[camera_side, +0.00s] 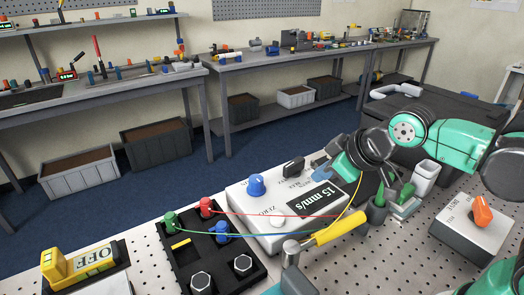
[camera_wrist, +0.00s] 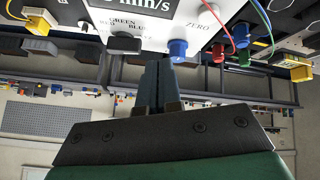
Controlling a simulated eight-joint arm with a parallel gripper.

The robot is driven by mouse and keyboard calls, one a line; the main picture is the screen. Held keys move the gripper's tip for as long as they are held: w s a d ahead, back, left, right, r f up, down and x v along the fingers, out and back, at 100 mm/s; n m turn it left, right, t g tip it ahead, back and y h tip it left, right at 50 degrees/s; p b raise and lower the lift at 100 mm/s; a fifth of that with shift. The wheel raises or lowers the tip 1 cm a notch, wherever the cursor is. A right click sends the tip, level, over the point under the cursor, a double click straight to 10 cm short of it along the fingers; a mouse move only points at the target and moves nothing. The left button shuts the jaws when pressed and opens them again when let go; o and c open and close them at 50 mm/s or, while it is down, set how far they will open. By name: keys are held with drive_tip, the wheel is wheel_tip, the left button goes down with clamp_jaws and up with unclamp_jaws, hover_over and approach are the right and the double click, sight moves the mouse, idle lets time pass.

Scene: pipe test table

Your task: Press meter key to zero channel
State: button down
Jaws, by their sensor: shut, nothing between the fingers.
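The white meter box (camera_side: 240,195) sits on the perforated table in the side view, its display (camera_side: 312,202) reading "15 mm/s". A pale round key (camera_side: 277,221) lies by the ZERO label on its top face. A blue knob (camera_side: 257,185) and a black knob (camera_side: 293,167) stand along the far edge. My gripper (camera_side: 318,162) is shut and empty at the box's far right side, near the black knob. In the wrist view the closed fingers (camera_wrist: 162,62) point towards the box, with the blue knob (camera_wrist: 177,50) beyond them. I cannot make out the key there.
Red, green and blue plugs with wires stand on a black terminal block (camera_side: 190,255) left of the box. A yellow OFF switch (camera_side: 78,262) is at far left. An orange-knobbed unit (camera_side: 475,225) is at right.

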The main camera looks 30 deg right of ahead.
drive_tip(key=s+d+m, duration=0.1)
drive_tip(key=m, duration=0.1)
drive_tip(key=s+d+m, duration=0.1)
drive_tip(key=m, duration=0.1)
drive_tip(key=shift+s+d+r+g+h, duration=0.2)
drive_tip(key=shift+s+d+g+h, duration=0.1)
drive_tip(key=shift+d+g, duration=0.1)
wheel_tip(320, 180, up, 6)
drive_tip(key=g, duration=0.7)
hover_over(279, 217)
drive_tip(key=shift+s+d, duration=0.1)
drive_tip(key=shift+s, duration=0.1)
drive_tip(key=shift+f, duration=0.15)
wheel_tip(279, 217, down, 14)
drive_tip(key=shift+w+r, duration=0.1)
drive_tip(key=shift+w, duration=0.05)
